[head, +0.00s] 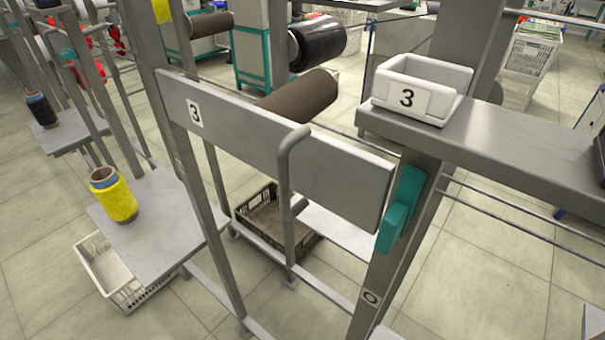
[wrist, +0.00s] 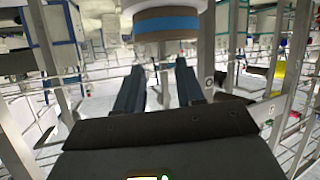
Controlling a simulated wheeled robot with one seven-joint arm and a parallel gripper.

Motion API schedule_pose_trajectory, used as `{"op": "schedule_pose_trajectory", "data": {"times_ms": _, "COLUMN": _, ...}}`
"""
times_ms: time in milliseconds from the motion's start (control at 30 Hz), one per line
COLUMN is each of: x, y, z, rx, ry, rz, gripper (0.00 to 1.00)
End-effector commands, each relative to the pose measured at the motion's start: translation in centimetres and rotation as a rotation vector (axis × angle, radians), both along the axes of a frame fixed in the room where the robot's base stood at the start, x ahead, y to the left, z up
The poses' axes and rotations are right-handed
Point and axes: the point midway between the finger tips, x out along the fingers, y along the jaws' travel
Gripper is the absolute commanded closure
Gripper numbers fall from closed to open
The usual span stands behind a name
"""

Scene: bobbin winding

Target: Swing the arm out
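In the head view a grey bent arm (head: 288,200) with a rounded top stands at the long grey panel marked 3 (head: 260,137). A dark brown roller (head: 303,95) lies behind the panel near the arm's top; how the two join is hidden. A teal block (head: 401,209) sits at the panel's right end. My gripper (wrist: 160,75) shows only in the wrist view. Its two dark fingers are apart with nothing visible between them. I cannot tell how far it is from the grey arm, which I cannot make out in the wrist view.
A white bin marked 3 (head: 420,90) stands on a grey shelf (head: 500,145) at the right. A yellow bobbin (head: 112,196) stands on a plate (head: 160,235) at the left. A dark crate (head: 262,238) is on the floor behind the frame. Metal posts and rails crowd the space.

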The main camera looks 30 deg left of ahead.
Motion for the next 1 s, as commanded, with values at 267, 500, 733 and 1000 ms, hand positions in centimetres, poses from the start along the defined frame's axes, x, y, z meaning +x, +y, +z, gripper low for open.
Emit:
{"op": "schedule_pose_trajectory", "data": {"times_ms": 267, "x": 5.7, "y": 10.0, "z": 2.9, "rx": -0.079, "ry": -0.063, "rz": 0.065, "gripper": 0.62}}
{"op": "schedule_pose_trajectory", "data": {"times_ms": 500, "x": 7.3, "y": 18.6, "z": 9.7, "rx": -0.063, "ry": -0.178, "rz": 0.006, "gripper": 0.62}}
{"op": "schedule_pose_trajectory", "data": {"times_ms": 733, "x": 5.2, "y": 24.6, "z": 18.1, "rx": 0.055, "ry": -0.291, "rz": -0.105, "gripper": 0.62}}
{"op": "schedule_pose_trajectory", "data": {"times_ms": 1000, "x": 2.7, "y": 26.8, "z": 23.0, "rx": 0.168, "ry": -0.341, "rz": -0.188, "gripper": 0.62}}
